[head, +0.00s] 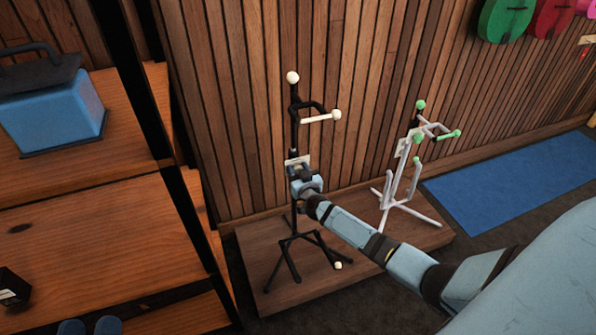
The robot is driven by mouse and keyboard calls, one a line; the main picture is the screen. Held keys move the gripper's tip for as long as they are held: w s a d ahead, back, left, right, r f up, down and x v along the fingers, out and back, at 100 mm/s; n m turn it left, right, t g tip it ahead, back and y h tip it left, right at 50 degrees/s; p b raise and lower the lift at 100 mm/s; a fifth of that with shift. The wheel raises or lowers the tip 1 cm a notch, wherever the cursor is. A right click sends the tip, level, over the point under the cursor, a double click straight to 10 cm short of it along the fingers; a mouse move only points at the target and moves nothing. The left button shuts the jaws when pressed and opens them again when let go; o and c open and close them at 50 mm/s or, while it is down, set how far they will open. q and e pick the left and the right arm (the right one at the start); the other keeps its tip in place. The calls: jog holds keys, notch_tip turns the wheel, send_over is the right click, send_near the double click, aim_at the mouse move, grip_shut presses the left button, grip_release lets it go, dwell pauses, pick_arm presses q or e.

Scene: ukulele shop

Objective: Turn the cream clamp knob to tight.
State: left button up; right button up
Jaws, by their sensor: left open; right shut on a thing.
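A black instrument stand (294,130) with cream ball ends stands on a low wooden platform. My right gripper (300,178) is at the middle of its post, just below a small pale label card (297,161). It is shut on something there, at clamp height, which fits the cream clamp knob. The gripper hides the knob, so its turn angle cannot be seen. My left gripper (90,326) shows only as two blue-grey fingertips at the bottom left edge. They are apart with nothing visible between them, away from the stand.
A white stand with green ends (386,198) stands close to the right on the same wooden platform (262,250). Wooden shelves (90,250) on the left hold a blue case (55,115). A blue mat (510,180) lies at the right. A slatted wall is behind.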

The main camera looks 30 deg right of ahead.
jog(key=shift+m, duration=0.3)
jog(key=m, duration=0.4)
jog(key=shift+m, duration=0.3)
jog(key=m, duration=0.2)
jog(key=shift+f+m+b, duration=0.1)
jog(key=shift+m+b, duration=0.25)
jog(key=shift+m, duration=0.95)
jog(key=m+b, duration=0.2)
jog(key=m, duration=0.3)
jog(key=m+b, duration=0.1)
jog(key=m, duration=0.3)
pick_arm(q)
jog(key=shift+w+d+f+m+g+b, duration=0.15)
jog(key=shift+f+g, duration=0.4)
jog(key=shift+f, duration=0.85)
jog(key=shift+w+d+f+m+g+b, duration=0.15)
jog(key=shift+f+g, duration=0.4)
jog(key=shift+f, duration=0.85)
pick_arm(e)
jog(key=shift+m, duration=0.6)
pick_arm(q)
jog(key=shift+s, duration=0.15)
